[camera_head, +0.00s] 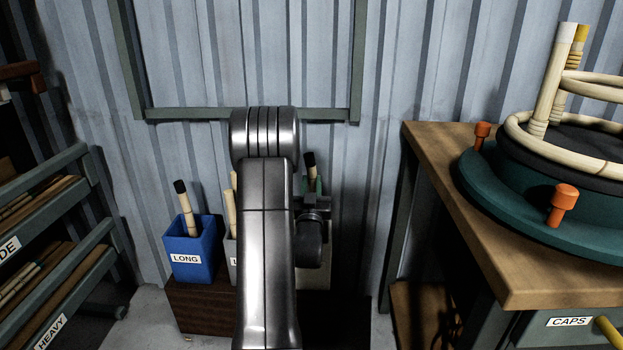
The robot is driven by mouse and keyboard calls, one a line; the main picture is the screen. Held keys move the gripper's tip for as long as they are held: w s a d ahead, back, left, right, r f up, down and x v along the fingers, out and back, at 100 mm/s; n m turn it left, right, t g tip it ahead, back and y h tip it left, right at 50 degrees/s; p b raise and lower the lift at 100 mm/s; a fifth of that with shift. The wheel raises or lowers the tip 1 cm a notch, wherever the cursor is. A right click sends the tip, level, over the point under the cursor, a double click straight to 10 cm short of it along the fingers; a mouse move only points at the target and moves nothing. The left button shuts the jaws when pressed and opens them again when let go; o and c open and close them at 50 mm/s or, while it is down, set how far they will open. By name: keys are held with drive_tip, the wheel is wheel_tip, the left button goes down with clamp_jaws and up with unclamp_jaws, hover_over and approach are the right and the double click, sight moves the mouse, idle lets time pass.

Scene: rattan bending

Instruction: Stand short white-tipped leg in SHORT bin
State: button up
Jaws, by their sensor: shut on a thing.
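My gripper (312,186) is low over the bins by the wall, with its green fingers partly hidden by my arm. A pale stick with a black tip (310,160) rises between the fingers. I take it as the held piece; its lower part is hidden. Below is a cream bin (316,278), mostly covered by my arm, with no readable label. I cannot tell whether the stick is inside it. A white-tipped pole (567,34) stands upright in the round frame on the bench at right. No SHORT label is visible.
A blue LONG bin (186,246) holds a black-tipped stick. Beside it is a grey bin (232,262), half hidden. They stand on a dark wooden box (203,305). A workbench (440,180) is at right, a rattan rack (65,250) at left. Bare floor shows between.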

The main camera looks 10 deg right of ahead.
wheel_tip(320, 180, down, 10)
drive_tip(key=shift+f, duration=0.15)
idle(0.9)
drive_tip(key=o, duration=1.1)
drive_tip(key=shift+f, duration=0.1)
